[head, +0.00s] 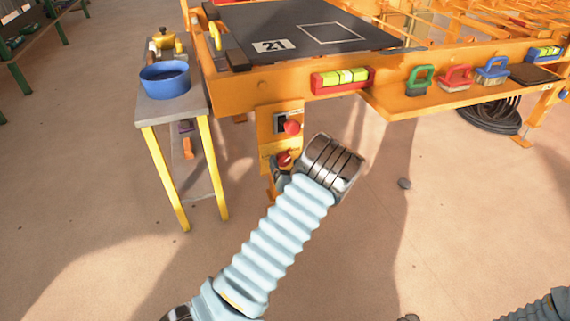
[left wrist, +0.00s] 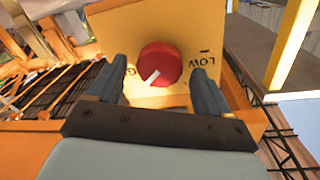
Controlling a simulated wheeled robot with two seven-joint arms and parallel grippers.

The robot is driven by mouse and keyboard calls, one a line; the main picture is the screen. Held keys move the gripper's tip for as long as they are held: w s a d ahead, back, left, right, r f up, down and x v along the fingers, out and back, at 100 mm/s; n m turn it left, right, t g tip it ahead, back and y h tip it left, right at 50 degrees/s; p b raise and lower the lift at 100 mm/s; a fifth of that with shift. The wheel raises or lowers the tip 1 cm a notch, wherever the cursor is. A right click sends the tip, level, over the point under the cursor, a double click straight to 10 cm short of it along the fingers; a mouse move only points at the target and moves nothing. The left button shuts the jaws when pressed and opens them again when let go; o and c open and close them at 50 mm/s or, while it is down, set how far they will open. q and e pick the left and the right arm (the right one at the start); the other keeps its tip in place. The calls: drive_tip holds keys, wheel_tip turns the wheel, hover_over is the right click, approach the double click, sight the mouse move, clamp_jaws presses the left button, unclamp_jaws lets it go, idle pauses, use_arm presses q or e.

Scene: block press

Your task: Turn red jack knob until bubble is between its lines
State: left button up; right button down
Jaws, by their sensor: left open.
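A red knob (left wrist: 160,63) with a white pointer mark sits on a yellow-orange plate in the left wrist view. The mark points lower left; "LOW" is printed on the right, and the left label is partly hidden. My left gripper (left wrist: 158,85) is open, with its fingers on either side of the knob in the picture; I see no clear contact. In the head view the red knob (head: 284,158) is beside my left gripper (head: 283,174). A red level (head: 343,80) with yellow-green vials is on the orange beam; its bubble is too small to read.
A second red knob (head: 292,127) is just above on the orange leg. A grey side table (head: 180,108) with a blue bowl (head: 165,79) stands at left. Green, red and blue handled brushes (head: 455,78) are along the beam. Open floor lies in front.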

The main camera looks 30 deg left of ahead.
use_arm(q)
drive_tip(key=shift+w+a, duration=0.3)
drive_tip(key=shift+w, duration=0.05)
drive_tip(key=shift+c, duration=0.3)
drive_tip(key=c, duration=1)
drive_tip(key=shift+m, duration=1)
drive_tip(key=o, duration=1.1)
drive_tip(key=shift+c, duration=0.2)
drive_tip(key=v, duration=1.4)
drive_tip(key=shift+r+p, duration=0.15)
drive_tip(key=shift+p, duration=0.3)
